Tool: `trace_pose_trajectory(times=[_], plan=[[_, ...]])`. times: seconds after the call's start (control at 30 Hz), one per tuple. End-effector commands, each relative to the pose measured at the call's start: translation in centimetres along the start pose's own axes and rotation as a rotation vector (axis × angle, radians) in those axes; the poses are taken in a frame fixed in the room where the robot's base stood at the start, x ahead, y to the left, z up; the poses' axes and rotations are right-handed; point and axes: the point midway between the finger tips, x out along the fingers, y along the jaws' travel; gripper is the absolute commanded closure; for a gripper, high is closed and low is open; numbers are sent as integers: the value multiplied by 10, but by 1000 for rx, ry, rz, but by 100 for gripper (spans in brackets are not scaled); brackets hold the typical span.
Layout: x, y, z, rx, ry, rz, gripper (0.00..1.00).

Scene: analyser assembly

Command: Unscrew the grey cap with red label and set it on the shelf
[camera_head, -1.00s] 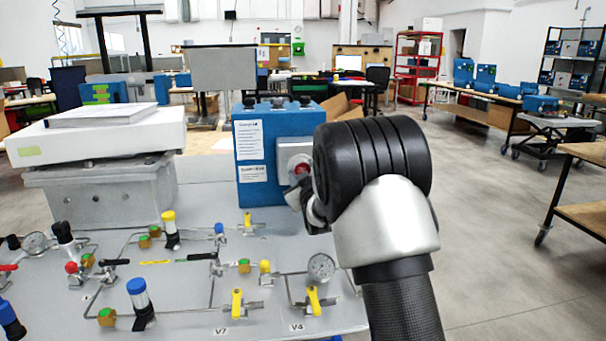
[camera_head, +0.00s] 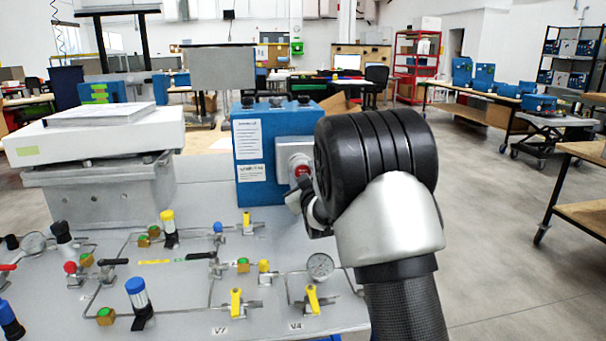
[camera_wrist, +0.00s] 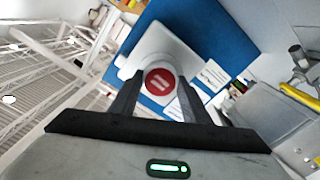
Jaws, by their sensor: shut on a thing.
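The grey cap with a red label (camera_head: 302,169) is at the light-grey front plate of a blue box (camera_head: 262,188), partly hidden by my arm in the head view. In the wrist view its round red label (camera_wrist: 160,82) faces the camera between the two fingers. My gripper (camera_wrist: 158,95) is shut on the cap, one finger on each side. Its fingers also show beside the cap in the head view (camera_head: 296,199). Whether the cap is still threaded on cannot be told.
The grey panel (camera_head: 190,322) holds pipes, gauges and several yellow-handled valves (camera_head: 235,302) below the box. A white slab on a grey block (camera_head: 100,195) stands at left. A red shelf unit (camera_head: 418,62) is far back. Open floor (camera_head: 490,230) lies to the right.

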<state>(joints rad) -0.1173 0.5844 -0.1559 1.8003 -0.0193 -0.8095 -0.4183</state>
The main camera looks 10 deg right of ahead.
Motion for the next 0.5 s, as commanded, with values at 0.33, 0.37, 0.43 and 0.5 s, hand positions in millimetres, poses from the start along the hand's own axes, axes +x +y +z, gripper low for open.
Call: trace_pose_trajectory(times=[0.33,0.37,0.43,0.5], plan=[[-6,1,-2,0,3,1,86],[-7,1,-2,0,3,1,86],[-12,0,-1,0,2,1,86],[-17,1,-2,0,3,1,86]])
